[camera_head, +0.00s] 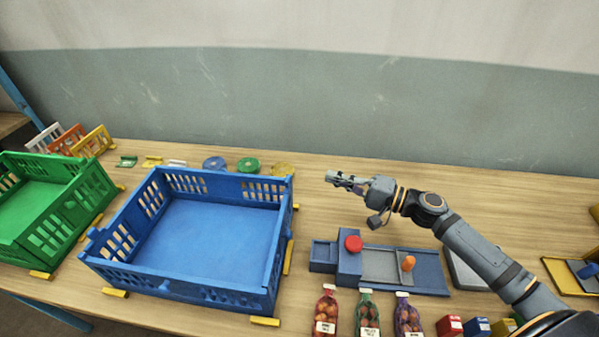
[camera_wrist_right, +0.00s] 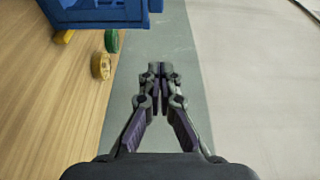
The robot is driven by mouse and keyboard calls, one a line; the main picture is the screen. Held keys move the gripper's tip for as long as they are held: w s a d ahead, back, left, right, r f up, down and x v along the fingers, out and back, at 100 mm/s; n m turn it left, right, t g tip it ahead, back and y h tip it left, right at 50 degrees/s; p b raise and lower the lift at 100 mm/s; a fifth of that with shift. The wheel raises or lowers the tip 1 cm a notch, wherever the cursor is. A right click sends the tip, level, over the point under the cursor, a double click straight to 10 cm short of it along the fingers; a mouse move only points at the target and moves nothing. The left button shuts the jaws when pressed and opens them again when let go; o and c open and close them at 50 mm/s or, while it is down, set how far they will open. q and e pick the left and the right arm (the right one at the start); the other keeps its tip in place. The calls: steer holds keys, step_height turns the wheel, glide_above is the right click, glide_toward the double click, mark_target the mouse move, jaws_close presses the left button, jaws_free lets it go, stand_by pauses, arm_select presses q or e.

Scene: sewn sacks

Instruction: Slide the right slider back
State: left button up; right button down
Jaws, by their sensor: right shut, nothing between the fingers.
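A blue-grey slider fixture (camera_head: 431,285) lies on the table in the head view, right of the blue crate. A grey plate (camera_head: 380,265) lies in its track. An orange peg (camera_head: 408,263) stands upright at the plate's right end. A red round knob (camera_head: 353,244) sits on the raised blue block at the fixture's left. My right gripper (camera_head: 340,180) is above the table, behind and left of the fixture, apart from it. Its fingers are together and empty in the right wrist view (camera_wrist_right: 160,70), pointing toward the wall. My left gripper is not in view.
A large blue crate (camera_head: 282,250) stands left of the fixture, with a green crate (camera_head: 70,215) farther left. The table behind the fixture is clear.

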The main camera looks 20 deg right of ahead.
mark_target(288, 182)
steer(key=p+x, duration=0.4)
steer(key=x, duration=0.7)
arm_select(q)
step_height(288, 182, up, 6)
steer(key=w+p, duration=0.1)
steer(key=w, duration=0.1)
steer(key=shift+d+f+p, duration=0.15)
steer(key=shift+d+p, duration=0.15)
arm_select(e)
steer(key=s, duration=0.4)
steer(key=shift+a+f, duration=0.1)
steer(key=shift+a, duration=0.2)
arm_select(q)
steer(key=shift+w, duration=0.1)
arm_select(e)
steer(key=shift+w, duration=0.15)
